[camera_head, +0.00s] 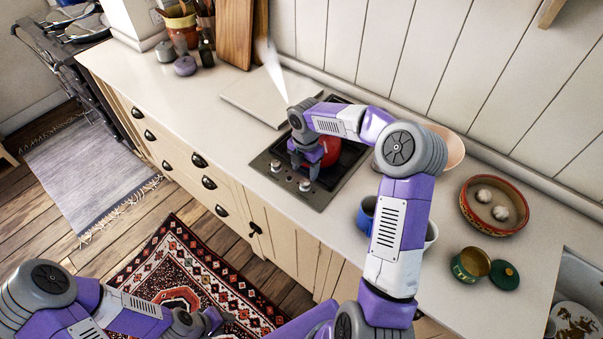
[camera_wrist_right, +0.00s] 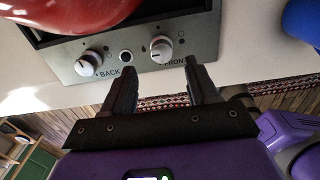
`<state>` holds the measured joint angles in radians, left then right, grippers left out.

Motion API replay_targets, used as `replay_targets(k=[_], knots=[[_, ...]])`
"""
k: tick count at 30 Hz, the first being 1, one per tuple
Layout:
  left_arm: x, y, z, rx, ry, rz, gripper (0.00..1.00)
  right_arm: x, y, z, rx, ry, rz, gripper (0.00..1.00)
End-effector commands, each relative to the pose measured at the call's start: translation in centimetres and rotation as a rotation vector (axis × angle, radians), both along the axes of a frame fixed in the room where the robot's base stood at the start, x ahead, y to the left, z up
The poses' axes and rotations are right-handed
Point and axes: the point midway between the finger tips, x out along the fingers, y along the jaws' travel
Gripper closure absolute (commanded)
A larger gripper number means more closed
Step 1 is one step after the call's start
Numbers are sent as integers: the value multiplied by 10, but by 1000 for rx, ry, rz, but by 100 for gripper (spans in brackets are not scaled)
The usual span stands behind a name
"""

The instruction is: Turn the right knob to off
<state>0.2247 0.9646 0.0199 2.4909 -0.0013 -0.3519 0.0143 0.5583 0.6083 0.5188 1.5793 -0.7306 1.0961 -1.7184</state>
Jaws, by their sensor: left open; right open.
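The cooktop (camera_head: 267,158) is set in the counter, with two silver knobs on its front strip. The right knob (camera_head: 305,185) also shows in the right wrist view (camera_wrist_right: 161,48), above the word FRONT. The left knob (camera_head: 276,166) shows there too (camera_wrist_right: 88,63), near the word BACK. My right gripper (camera_wrist_right: 160,82) is open and empty. Its fingers point toward the knob strip, the right knob lying ahead between their lines, apart from both. In the head view this gripper (camera_head: 305,165) hangs over the cooktop. My left gripper (camera_head: 215,320) is low over the rug, away from the counter.
A red vessel (camera_head: 330,150) stands on the cooktop, partly hidden by my right arm; it also shows close in the wrist view (camera_wrist_right: 80,14). A whitish plume rises behind the arm. A blue mug (camera_head: 366,214) stands right of the cooktop. The counter left of it is mostly clear.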

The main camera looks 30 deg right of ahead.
Motion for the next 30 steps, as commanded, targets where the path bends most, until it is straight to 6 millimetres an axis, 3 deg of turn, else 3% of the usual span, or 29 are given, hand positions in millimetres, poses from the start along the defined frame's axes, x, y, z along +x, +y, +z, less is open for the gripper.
replay_targets(k=[3,9,21,30], knots=[[0,0,-3,0,0,0,57,-1,0,-23,3,4,1,41],[0,0,-5,0,0,0,57,-1,0,-47,2,2,0,41],[0,0,-5,0,-1,0,57,-1,0,-55,2,1,-1,43],[0,0,-5,0,-1,0,57,-1,0,-55,2,1,0,89]])
